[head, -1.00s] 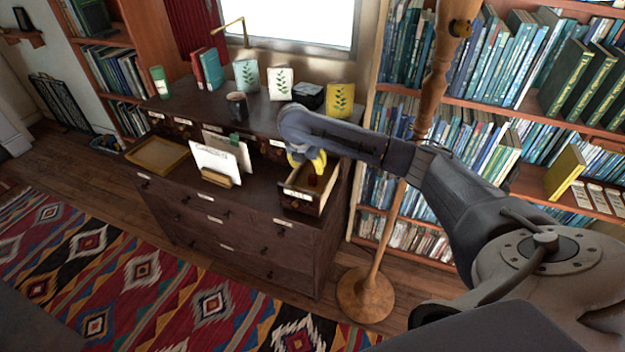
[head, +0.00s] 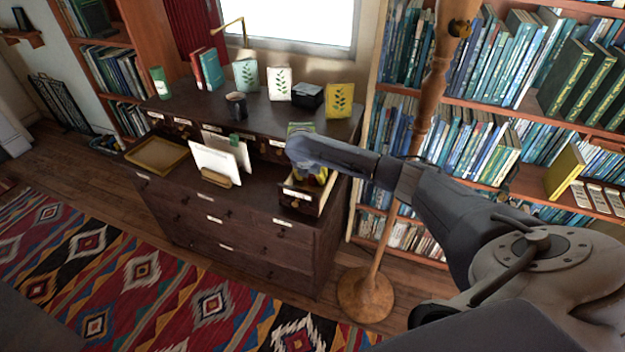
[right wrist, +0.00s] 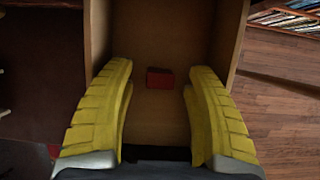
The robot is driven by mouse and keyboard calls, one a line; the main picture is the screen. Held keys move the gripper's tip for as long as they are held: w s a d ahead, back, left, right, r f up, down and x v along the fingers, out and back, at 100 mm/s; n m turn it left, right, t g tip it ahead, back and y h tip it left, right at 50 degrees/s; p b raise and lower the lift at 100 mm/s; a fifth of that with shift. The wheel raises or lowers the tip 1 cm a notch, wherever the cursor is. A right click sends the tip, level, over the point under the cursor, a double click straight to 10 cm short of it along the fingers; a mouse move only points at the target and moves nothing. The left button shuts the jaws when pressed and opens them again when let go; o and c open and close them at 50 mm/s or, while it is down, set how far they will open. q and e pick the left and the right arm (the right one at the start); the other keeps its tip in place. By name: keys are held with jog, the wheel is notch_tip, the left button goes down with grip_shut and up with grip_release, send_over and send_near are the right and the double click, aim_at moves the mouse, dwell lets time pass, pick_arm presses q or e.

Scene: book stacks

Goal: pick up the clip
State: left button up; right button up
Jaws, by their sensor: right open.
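A small red block-like thing (right wrist: 160,78), possibly the clip, lies on the floor of an open drawer in the right wrist view. It is between the fingertips of my right gripper (right wrist: 159,70), with a gap on each side. The right gripper is open, with yellow fingers reaching into the drawer (head: 297,197), which is pulled out at the cabinet's right in the head view. There my arm and fingers hide most of the drawer's inside. A small green thing (head: 234,140) also sits on upright cards on the cabinet. My left gripper is not in view.
The drawer walls (right wrist: 230,40) stand close outside both fingers. A card holder (head: 217,178), a tray (head: 157,153) and a mug (head: 236,105) are on the dark cabinet (head: 230,240). A wooden lamp stand (head: 366,295) stands to the right.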

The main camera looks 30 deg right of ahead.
jog(key=shift+w+d+f, duration=0.15)
jog(key=shift+f, duration=0.3)
jog(key=shift+o, duration=0.3)
jog(key=c, duration=0.9)
jog(key=shift+c, duration=0.2)
